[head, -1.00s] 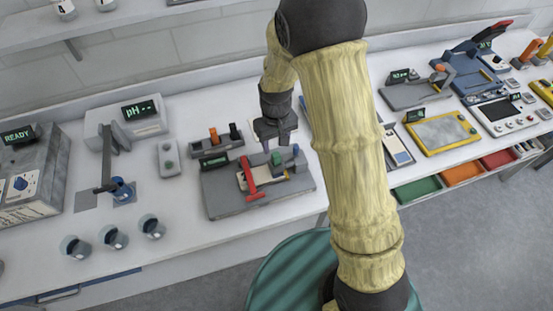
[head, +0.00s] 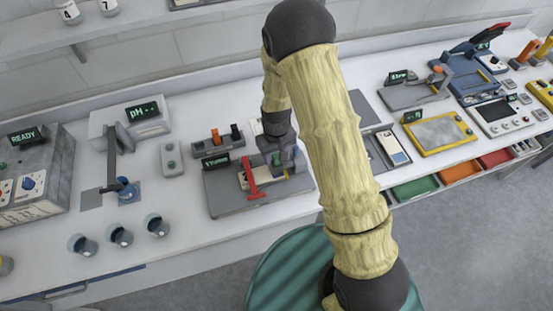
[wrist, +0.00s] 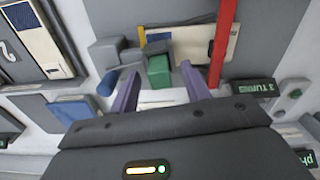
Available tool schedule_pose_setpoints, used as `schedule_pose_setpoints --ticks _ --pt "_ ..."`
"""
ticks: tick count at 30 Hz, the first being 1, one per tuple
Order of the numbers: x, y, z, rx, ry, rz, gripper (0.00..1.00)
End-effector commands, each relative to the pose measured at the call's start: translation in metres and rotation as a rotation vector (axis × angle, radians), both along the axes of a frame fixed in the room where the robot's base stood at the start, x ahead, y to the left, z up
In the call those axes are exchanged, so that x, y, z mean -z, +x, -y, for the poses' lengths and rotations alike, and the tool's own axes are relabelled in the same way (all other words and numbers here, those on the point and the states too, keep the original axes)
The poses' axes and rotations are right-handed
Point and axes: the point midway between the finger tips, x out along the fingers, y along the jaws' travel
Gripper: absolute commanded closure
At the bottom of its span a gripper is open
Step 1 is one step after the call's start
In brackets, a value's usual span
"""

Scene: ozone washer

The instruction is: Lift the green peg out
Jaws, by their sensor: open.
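The green peg (wrist: 158,71) stands beside grey blocks on a grey fixture (head: 228,203). In the head view the green peg (head: 276,159) is partly covered by my gripper. My gripper (wrist: 160,76) is open, its two purple fingers spread on either side of the green peg in the wrist view. I cannot tell whether the fingers touch the peg or how deep they reach. In the head view my gripper (head: 284,157) is low over the right part of the fixture.
A red bar (wrist: 222,40) crosses a cream plate (wrist: 198,47) beside the peg. A grey block (wrist: 103,51) and blue cylinder (wrist: 107,83) are close to one finger. A display reading "3 TURNS" (wrist: 254,92) stands nearby. A rack with orange and black handles (head: 219,140) sits behind.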

Motion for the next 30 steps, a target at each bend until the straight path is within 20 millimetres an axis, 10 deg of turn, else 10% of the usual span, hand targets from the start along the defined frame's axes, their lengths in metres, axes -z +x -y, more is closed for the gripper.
schedule_pose_setpoints --ticks 21,30 --pt "0.015 0.0 0.0 0.0 0.0 0.001 0.53" --pt "0.015 0.0 0.0 0.0 0.0 0.001 1.0"
